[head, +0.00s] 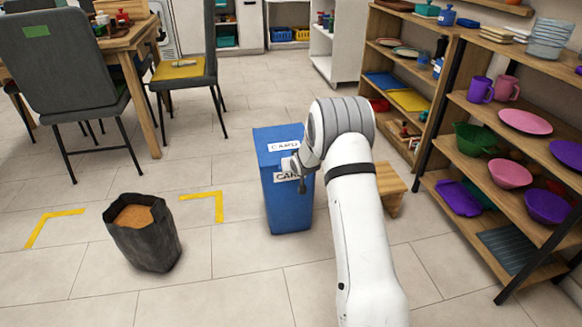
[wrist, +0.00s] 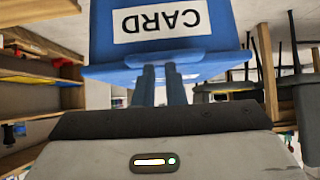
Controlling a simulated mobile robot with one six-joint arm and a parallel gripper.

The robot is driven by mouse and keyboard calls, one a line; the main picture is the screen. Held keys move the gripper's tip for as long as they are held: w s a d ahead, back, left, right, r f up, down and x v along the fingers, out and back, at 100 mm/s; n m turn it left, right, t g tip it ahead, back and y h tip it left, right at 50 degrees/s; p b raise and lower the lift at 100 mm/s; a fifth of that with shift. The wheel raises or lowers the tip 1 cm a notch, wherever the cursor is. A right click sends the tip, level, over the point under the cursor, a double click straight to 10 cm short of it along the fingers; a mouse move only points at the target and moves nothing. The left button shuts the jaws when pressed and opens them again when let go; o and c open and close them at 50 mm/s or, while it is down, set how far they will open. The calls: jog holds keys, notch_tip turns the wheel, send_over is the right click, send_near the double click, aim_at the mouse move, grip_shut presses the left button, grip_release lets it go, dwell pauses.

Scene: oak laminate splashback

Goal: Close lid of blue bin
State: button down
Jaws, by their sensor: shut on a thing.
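The blue bin (head: 289,215) stands on the tiled floor in the middle of the head view, with a white CARD label on its front. Its blue lid (head: 268,137) carries another CARD label and is seen over the bin's top. Whether a gap is left under the lid I cannot tell. My gripper (head: 302,184) is at the right front of the bin, and my arm hides part of it. In the wrist view a blue panel with an upside-down CARD label fills the top. The two fingers of my gripper (wrist: 162,74) are shut at its blue edge (wrist: 215,62).
A dark sack (head: 150,245) of brown material stands at the left, near yellow floor markings (head: 205,197). A small wooden stool (head: 390,185) is right of my arm. Shelves (head: 480,170) with dishes line the right. Chairs (head: 60,75) and a table are at the back left.

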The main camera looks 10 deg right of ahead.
jog(key=f, duration=0.1)
jog(key=s+f, duration=0.1)
jog(key=f, duration=0.1)
jog(key=shift+s+d+g, duration=0.1)
jog(key=shift+d+g, duration=0.05)
jog(key=shift+g, duration=0.15)
notch_tip(320, 180, up, 7)
jog(key=w+p, duration=0.1)
jog(key=p, duration=0.3)
jog(key=s+f+p, duration=0.2)
jog(key=s+f, duration=0.2)
jog(key=s, duration=0.5)
jog(key=s+r+g+p, duration=0.1)
jog(key=s+r+p, duration=0.4)
jog(key=r, duration=0.6)
jog(key=s+r+g+p, duration=0.1)
jog(key=s+r+p, duration=0.35)
jog(key=r, duration=0.65)
jog(key=s+r+g+p, duration=0.1)
jog(key=s+r+p, duration=0.4)
jog(key=r, duration=0.6)
jog(key=s+a+r+g+p, duration=0.2)
jog(key=s+r+g+p, duration=0.2)
jog(key=s+r+p, duration=1.2)
jog(key=s+r, duration=0.7)
jog(key=s, duration=0.2)
jog(key=shift+s+a+r, duration=0.2)
jog(key=shift+s+r, duration=0.05)
jog(key=shift+s, duration=0.15)
